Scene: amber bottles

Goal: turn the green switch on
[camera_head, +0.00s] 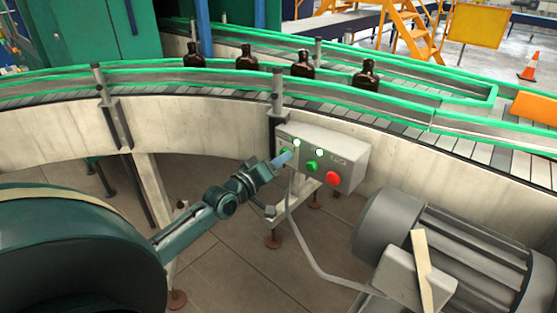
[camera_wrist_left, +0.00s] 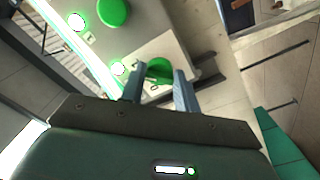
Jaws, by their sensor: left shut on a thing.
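The green switch (camera_wrist_left: 159,68) is a round green knob on the sloped face of a pale grey control box (camera_head: 347,153). My left gripper (camera_head: 285,158) reaches the left end of the box face. In the wrist view its two blue-grey fingers (camera_wrist_left: 160,72) stand on either side of the knob and are shut on it. The fingers hide part of the knob, and in the head view the gripper mostly covers it. My right gripper is in neither view.
The box also has a green button (camera_head: 311,166), a red button (camera_head: 332,178) and two lit lamps. Brown bottles (camera_head: 303,65) stand on the curved conveyor (camera_head: 400,118) behind. A grey motor (camera_head: 450,240) is at lower right. A cable hangs below the box.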

